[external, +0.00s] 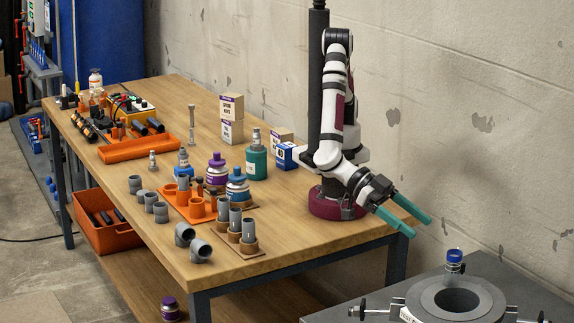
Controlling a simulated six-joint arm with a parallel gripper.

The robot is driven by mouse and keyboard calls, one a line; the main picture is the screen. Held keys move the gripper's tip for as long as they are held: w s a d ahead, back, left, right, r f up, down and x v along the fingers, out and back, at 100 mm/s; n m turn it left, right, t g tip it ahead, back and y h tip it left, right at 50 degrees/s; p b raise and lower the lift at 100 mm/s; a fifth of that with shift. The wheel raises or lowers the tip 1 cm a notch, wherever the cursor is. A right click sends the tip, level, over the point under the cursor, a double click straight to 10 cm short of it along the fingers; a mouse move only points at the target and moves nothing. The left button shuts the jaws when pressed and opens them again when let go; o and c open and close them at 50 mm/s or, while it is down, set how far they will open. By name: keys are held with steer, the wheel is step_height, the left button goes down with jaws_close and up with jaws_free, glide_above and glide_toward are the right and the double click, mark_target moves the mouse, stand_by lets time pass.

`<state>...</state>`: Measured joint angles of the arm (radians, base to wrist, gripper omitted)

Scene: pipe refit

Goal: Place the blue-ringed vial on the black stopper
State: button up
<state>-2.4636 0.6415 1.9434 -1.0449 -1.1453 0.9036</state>
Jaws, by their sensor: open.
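A small clear vial with a blue ring (454,257) stands upright on the back rim of the grey round flange at the lower right. My gripper (417,227) has teal fingers, spread open and empty. It hangs past the right end of the wooden table, up and to the left of the vial and apart from it. A small dark piece (198,186) shows among the fittings on the orange plate; it may be the black stopper, but it is too small to tell.
The grey flange (430,299) has an open centre hole and side clamps. The wooden table (300,222) holds grey pipe pieces (185,235), purple and blue bottles (237,188), a teal bottle (256,160) and an orange tray (138,149). A concrete wall stands close behind my arm.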

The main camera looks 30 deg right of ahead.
mark_target(453, 268)
steer(key=x, duration=1)
steer(key=f+x, duration=0.1)
steer(key=x, duration=0.4)
steer(key=shift+s+a, duration=0.2)
jaws_close()
